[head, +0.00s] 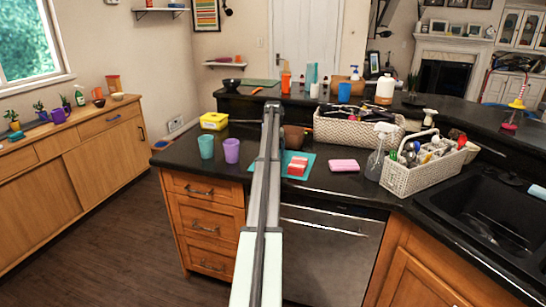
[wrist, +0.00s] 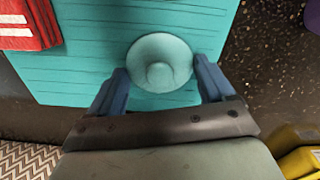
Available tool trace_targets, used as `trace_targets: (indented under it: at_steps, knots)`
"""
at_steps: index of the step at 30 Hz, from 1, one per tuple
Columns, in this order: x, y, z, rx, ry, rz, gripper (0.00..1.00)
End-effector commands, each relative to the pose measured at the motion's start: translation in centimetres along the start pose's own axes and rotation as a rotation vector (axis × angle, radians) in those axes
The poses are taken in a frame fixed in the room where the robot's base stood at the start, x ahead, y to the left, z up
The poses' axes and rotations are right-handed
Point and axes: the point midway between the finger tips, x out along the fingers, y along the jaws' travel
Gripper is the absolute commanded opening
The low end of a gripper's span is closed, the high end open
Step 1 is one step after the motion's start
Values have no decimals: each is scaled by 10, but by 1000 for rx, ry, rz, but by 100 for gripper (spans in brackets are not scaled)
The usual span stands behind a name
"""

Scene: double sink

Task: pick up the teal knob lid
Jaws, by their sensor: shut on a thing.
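The teal knob lid (wrist: 160,55) is round with a raised knob in its middle. In the wrist view it sits between the two blue fingers of my gripper (wrist: 160,82), which is shut on it at its sides. Behind it lies a teal mat or board (wrist: 90,75); I cannot tell whether the lid touches it. In the head view the mat (head: 309,160) shows on the dark counter, but my arm hides the lid and the gripper's fingertips.
A red block (head: 297,166) lies on the mat. Teal (head: 206,146) and purple (head: 231,150) cups and a yellow box (head: 214,121) stand left of my arm. A woven basket (head: 345,130) is behind; a pink sponge (head: 344,166) and white caddy (head: 415,180) are right.

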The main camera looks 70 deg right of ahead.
Motion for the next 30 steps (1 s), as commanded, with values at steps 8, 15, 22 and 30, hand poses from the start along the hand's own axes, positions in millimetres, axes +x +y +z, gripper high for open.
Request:
trace_targets:
  at_steps: [8, 15, 22, 30]
  knots:
    - [0, 0, 0, 0, 0, 0, 53]
    - [-5, 0, 0, 0, 1, 0, 53]
    - [-30, 0, -1, 0, 1, 0, 53]
    - [-77, 0, -1, 0, 1, 1, 53]
